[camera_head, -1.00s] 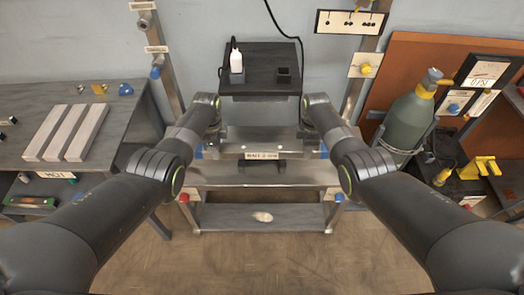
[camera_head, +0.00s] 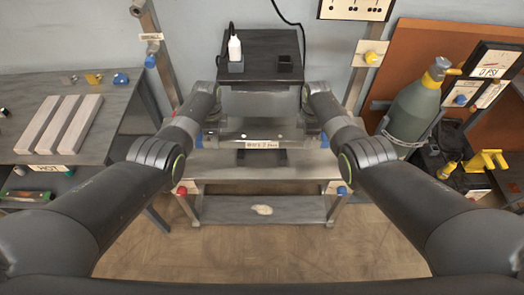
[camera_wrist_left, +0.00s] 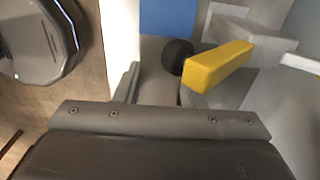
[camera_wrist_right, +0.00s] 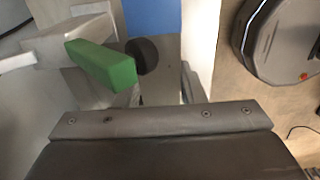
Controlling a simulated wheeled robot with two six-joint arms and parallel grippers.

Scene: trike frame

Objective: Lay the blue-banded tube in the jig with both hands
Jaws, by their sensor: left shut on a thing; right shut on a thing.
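The tube (camera_head: 262,130) lies crosswise at the jig, grey between my two grippers. Blue patches, seemingly its bands, show by the left gripper (camera_head: 210,122) and the right gripper (camera_head: 313,122). Both grippers are shut on the tube, one near each end; my wrists hide the fingertips. The jig (camera_head: 262,145) carries a small label at its front. In the left wrist view, a blue patch (camera_wrist_left: 168,14) is above a yellow clamp handle (camera_wrist_left: 218,65). In the right wrist view, a blue patch (camera_wrist_right: 151,14) is above a green handle (camera_wrist_right: 103,63). I cannot tell whether the tube touches its seats.
A left bench (camera_head: 98,100) holds pale bars (camera_head: 60,124). A gas cylinder (camera_head: 412,110) and yellow tool (camera_head: 485,163) are at the right. Below is a lower shelf (camera_head: 225,210).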

